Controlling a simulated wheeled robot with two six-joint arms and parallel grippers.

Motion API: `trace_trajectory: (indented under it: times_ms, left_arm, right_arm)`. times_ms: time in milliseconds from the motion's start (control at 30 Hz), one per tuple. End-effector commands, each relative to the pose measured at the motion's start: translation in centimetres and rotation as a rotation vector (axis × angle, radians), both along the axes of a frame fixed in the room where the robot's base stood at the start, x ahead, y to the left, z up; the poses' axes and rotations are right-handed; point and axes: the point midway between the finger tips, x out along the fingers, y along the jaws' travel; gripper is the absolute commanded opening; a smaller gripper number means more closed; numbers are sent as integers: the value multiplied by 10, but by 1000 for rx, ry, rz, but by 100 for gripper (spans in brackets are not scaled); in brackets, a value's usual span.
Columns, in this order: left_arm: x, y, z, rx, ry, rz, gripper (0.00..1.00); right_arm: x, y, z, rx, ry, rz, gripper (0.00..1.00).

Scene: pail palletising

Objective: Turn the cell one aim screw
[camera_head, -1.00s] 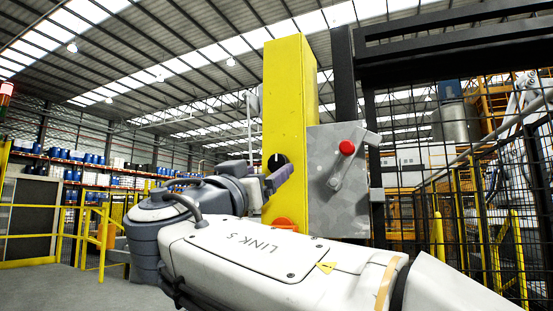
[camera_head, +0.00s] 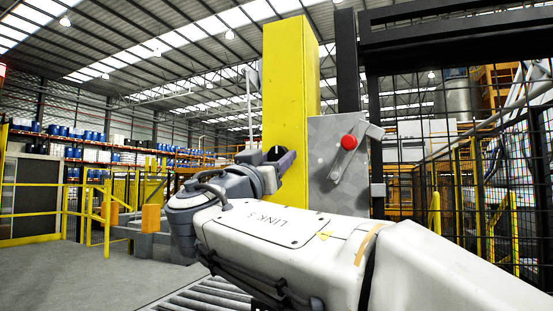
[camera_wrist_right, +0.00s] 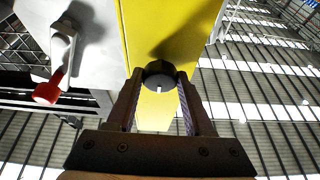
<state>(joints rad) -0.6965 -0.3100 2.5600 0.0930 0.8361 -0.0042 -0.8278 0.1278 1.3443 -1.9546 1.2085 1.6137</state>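The aim screw is a dark round knob (camera_head: 275,154) with a white mark, on the face of the yellow post (camera_head: 287,85). In the right wrist view the knob (camera_wrist_right: 160,76) sits between my right gripper's fingertips (camera_wrist_right: 160,84), one finger on each side. Its white mark points toward the palm. The fingers are apart by about the knob's width; I cannot tell whether they press on it. In the head view my right gripper (camera_head: 279,163) reaches in at the knob and partly covers it. My left gripper is not in view.
Right of the post, a grey panel (camera_head: 325,180) carries a lever (camera_head: 356,150) with a red knob (camera_head: 349,142), close to my right gripper. Black mesh fencing (camera_head: 460,190) stands further right. Yellow railings (camera_head: 90,215) and open floor (camera_head: 60,275) lie to the left.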

Motion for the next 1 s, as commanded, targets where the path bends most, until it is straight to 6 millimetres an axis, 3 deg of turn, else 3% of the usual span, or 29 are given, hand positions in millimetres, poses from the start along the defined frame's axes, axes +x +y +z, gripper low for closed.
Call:
trace_trajectory:
  times_ms: [233, 700, 1000]
  left_arm:
    - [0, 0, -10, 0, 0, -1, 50]
    - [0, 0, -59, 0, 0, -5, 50]
    - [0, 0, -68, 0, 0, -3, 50]
  right_arm:
    - [-1, -1, -2, -27, 10, 0, 0]
    - [-2, -3, -3, -303, 123, 0, 0]
    - [-2, -4, 1, -470, 193, -1, 0]
